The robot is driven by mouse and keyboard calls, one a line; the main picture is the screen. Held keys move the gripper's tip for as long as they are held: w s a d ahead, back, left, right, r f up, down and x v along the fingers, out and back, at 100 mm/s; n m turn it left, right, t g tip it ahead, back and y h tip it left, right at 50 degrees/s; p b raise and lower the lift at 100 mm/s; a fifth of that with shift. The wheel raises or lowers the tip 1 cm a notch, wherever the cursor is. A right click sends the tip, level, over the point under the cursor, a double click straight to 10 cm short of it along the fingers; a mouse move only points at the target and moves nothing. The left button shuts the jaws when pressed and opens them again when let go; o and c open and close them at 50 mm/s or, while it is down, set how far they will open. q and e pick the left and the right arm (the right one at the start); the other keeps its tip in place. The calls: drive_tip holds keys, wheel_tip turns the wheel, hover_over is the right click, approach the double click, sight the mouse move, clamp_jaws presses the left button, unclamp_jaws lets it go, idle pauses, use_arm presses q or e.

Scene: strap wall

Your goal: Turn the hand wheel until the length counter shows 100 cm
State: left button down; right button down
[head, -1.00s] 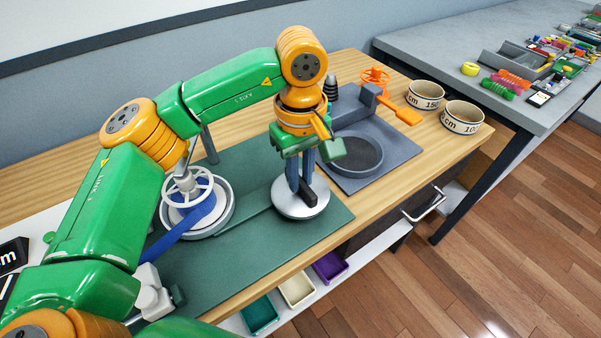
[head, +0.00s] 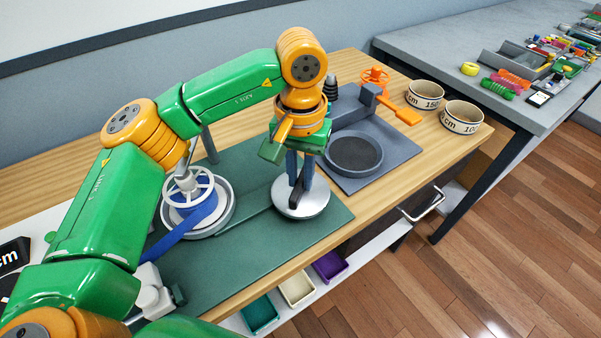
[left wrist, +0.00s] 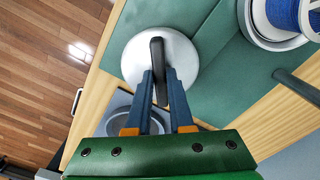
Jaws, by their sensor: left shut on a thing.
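The hand wheel (head: 288,207) is a light grey disc with a black grip bar (head: 296,190) standing across it, on the green mat. My left gripper (head: 299,178) points down over it, its blue fingers shut on the bar. In the left wrist view the bar (left wrist: 157,50) sits between the fingertips (left wrist: 160,76), and the disc (left wrist: 184,62) is below. A white spool (head: 222,222) carries a blue strap (head: 180,232) running toward the lower left. The dark counter sign (head: 9,257) at the left edge shows only "cm"; its number is cut off. My right gripper is out of view.
A grey plate with a round dark pad (head: 354,154) and an orange-handled lever (head: 400,110) stands behind the wheel. Two rolls marked "cm" (head: 426,95), (head: 461,118) stand right of it. Small bins (head: 297,288) sit below the table's front edge.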

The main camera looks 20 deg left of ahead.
sight(301, 180)
use_arm(q)
drive_tip(key=shift+m, duration=0.8)
drive_tip(key=c, duration=0.8)
unclamp_jaws()
wheel_tip(301, 180, up, 7)
drive_tip(key=shift+r+p, duration=0.1)
drive_tip(key=shift+p, duration=0.2)
